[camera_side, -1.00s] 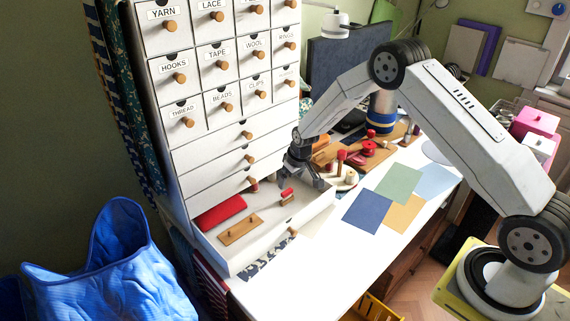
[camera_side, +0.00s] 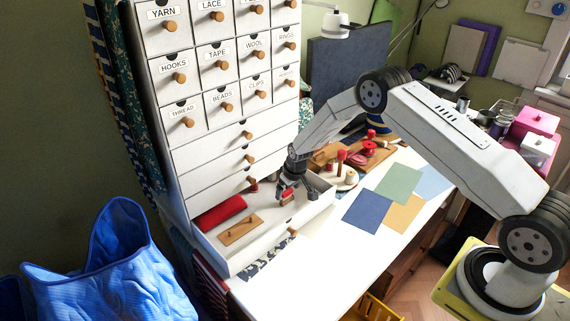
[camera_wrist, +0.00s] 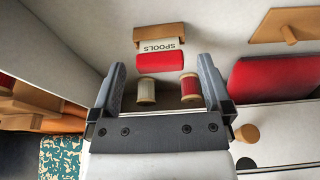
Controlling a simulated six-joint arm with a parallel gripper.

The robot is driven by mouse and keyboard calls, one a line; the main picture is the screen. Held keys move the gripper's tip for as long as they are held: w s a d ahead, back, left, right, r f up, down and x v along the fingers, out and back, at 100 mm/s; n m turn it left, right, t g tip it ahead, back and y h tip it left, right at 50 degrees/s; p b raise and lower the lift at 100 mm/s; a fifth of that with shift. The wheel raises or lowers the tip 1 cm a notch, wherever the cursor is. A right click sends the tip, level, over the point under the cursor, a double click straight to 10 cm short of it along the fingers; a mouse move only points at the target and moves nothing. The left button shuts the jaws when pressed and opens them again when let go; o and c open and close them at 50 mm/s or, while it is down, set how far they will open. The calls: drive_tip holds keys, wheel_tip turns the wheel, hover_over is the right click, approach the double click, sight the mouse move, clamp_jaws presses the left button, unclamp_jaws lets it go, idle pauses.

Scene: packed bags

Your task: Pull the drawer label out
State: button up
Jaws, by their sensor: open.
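The drawer label (camera_wrist: 160,45) is a white card reading SPOOLS, upside down in the wrist view. It sticks out of a small wooden holder (camera_wrist: 158,32), with a red block (camera_wrist: 160,63) just below it in the picture. My gripper (camera_wrist: 162,66) is open, its two fingers apart on either side of the red block, with nothing held. The label lies ahead, between the finger lines. In the side view my gripper (camera_side: 289,190) hangs over the right part of the open drawer (camera_side: 262,252). The label cannot be made out there.
A cream spool (camera_wrist: 146,91) and a red spool (camera_wrist: 190,88) show between the fingers. A red roll (camera_side: 219,212) and a wooden plate with pegs (camera_side: 240,230) lie in the drawer's left part. The cabinet front (camera_side: 212,150) rises behind.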

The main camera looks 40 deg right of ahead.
drive_tip(key=shift+x, duration=1.05)
drive_tip(key=shift+c, duration=0.2)
drive_tip(key=c, duration=1.2)
drive_tip(key=shift+r, duration=0.1)
drive_tip(key=shift+r, duration=0.2)
drive_tip(key=shift+r, duration=0.5)
drive_tip(key=shift+r, duration=0.7)
drive_tip(key=shift+r, duration=0.25)
